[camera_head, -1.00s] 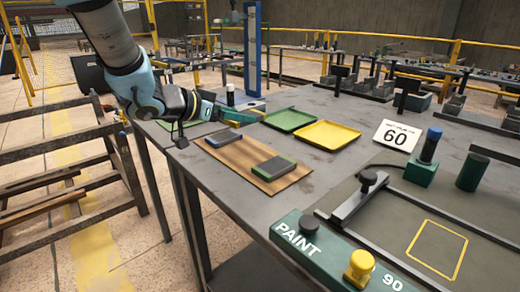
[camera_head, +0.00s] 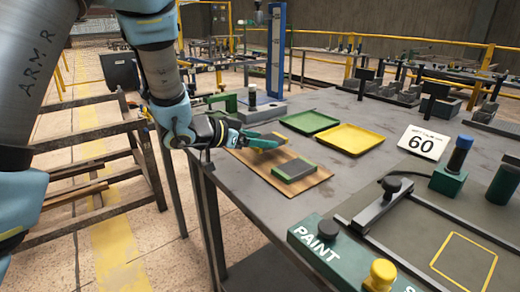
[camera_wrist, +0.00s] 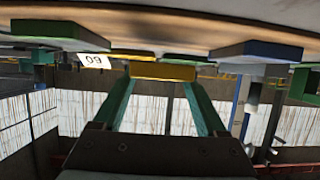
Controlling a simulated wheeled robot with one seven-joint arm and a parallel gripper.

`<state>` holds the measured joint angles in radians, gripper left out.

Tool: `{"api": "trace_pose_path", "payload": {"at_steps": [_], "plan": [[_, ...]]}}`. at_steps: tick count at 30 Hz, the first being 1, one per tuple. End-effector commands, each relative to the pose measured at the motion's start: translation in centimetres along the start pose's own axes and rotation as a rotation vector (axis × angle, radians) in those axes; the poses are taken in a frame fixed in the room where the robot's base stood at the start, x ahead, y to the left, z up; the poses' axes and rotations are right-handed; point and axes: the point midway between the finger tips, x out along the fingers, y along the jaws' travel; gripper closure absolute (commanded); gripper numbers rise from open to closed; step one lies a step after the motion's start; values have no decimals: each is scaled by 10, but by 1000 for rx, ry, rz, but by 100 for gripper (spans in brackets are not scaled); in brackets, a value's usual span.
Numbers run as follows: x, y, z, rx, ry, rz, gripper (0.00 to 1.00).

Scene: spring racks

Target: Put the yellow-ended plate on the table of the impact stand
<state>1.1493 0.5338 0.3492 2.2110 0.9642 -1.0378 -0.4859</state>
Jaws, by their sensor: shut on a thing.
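The yellow-ended plate (camera_wrist: 162,72) is between my green fingertips in the wrist view, its yellow face toward the camera. My gripper (camera_head: 258,142) is shut on it, low over the brown board, and its yellow part (camera_head: 264,144) shows in the head view. I cannot tell whether the plate touches the board. The impact stand, with its blue scaled column (camera_head: 276,55), stands at the table's far left corner, beyond my gripper.
The brown board (camera_head: 313,180) bears a green-edged plate (camera_head: 294,170). A green tray (camera_head: 309,122) and yellow tray (camera_head: 349,139) lie behind it. A 60 sign (camera_head: 423,142) and the PAINT fixture (camera_head: 318,248) are to the right. Bare tabletop lies between.

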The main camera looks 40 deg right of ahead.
Motion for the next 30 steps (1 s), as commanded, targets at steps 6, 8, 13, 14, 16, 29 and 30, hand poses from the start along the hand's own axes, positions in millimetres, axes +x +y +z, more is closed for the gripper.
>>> {"api": "trace_pose_path", "payload": {"at_steps": [6, 8, 13, 14, 16, 29, 30], "plan": [[9, 0, 21, -1, 0, 0, 100], [9, 0, 22, 0, 2, 0, 100], [10, 0, 22, 1, 3, 0, 100], [10, 0, 22, 1, 3, 0, 100], [10, 0, 23, 0, 3, 0, 100], [11, 0, 27, -1, -1, 1, 0], [11, 0, 27, -1, -1, 1, 0]]}}
